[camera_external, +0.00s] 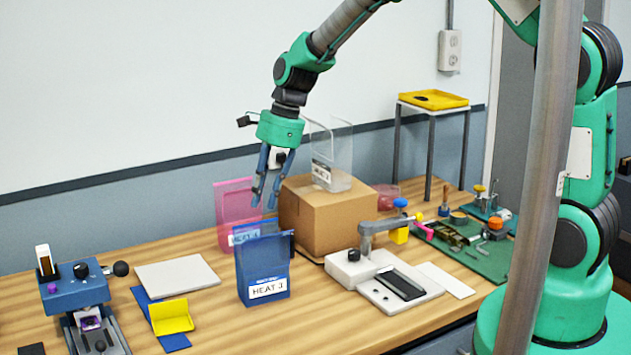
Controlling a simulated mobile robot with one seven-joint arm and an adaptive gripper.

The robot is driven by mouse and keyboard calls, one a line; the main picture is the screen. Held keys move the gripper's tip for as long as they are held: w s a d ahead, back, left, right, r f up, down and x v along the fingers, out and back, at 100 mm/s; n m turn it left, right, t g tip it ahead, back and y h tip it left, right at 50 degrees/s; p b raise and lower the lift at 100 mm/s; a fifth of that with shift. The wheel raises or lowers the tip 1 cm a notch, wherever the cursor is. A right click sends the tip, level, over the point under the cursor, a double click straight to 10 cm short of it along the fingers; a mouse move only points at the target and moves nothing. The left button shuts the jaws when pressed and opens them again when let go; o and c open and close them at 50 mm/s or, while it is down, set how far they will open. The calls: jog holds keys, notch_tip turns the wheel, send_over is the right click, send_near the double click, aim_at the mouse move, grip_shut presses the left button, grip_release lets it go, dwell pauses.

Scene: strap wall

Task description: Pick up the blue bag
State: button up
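The blue bag (263,265) stands upright on the wooden table near the middle, with a white label reading "HEAT 3" on its front. My gripper (264,203) points down above the bag, close to its top edge. Its blue fingers look spread apart, with nothing visible between them. I cannot tell the exact gap between the fingertips and the bag's top. A pink bag (231,205) with a label stands behind and left of the blue bag. A clear bag (331,155) with a label stands on the cardboard box (327,213).
A white press with a lever (352,268) stands right of the blue bag. A blue device (78,290), a grey plate (177,275) and a yellow holder (172,316) lie to the left. A green mat (487,260) with tools is at the right. The front table area is clear.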

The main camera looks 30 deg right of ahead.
aim_at(256, 227)
jog(key=shift+b+x, duration=0.5)
jog(key=shift+x, duration=3.8)
jog(key=shift+b+x, duration=0.4)
jog(key=shift+x, duration=2.2)
jog(key=shift+f, duration=0.25)
grip_shut()
